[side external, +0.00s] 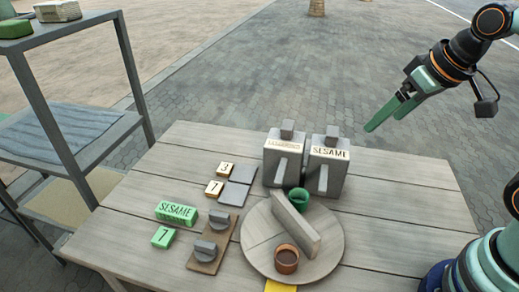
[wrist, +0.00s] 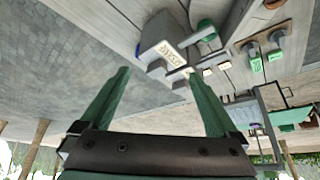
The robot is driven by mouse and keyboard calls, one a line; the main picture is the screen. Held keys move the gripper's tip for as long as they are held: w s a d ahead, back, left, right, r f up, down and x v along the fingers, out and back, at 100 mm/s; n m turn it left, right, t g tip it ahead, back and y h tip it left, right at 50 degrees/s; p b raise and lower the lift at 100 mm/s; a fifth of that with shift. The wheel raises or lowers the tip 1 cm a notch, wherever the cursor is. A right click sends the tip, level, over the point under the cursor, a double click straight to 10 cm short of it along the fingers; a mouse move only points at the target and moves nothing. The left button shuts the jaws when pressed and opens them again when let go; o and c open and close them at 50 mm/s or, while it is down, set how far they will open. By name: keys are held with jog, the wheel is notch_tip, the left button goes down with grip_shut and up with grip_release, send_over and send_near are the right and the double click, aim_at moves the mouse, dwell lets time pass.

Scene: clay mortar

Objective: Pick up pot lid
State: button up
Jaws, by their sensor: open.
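Two grey block-shaped containers stand side by side at the back of the table, each with a square knob on top. The left container (side external: 284,160) has a pale label that is hard to read. The right container (side external: 327,166) is labelled SESAME, and its knob (side external: 332,133) shows clearly. I cannot tell for sure which part is the pot lid. In the wrist view a grey container (wrist: 157,32) stands beyond my fingertips. My gripper (side external: 384,115) is open and empty, above and to the right of the containers, apart from them. Its two green fingers (wrist: 159,75) show in the wrist view.
A round board (side external: 257,262) holds a grey bar (side external: 296,222), a green cup (side external: 298,199) and a brown cup (side external: 286,260). Left are a green SESAME block (side external: 177,212), number tiles and a brown board (side external: 198,269) with two grey knobbed pieces. The table's right side is clear.

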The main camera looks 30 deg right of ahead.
jog(key=m+g, duration=0.6)
jog(key=m, duration=0.3)
send_over(219, 214)
notch_tip(219, 214, down, 12)
notch_tip(219, 214, down, 12)
jog(key=shift+r, duration=0.1)
jog(key=c, duration=1.4)
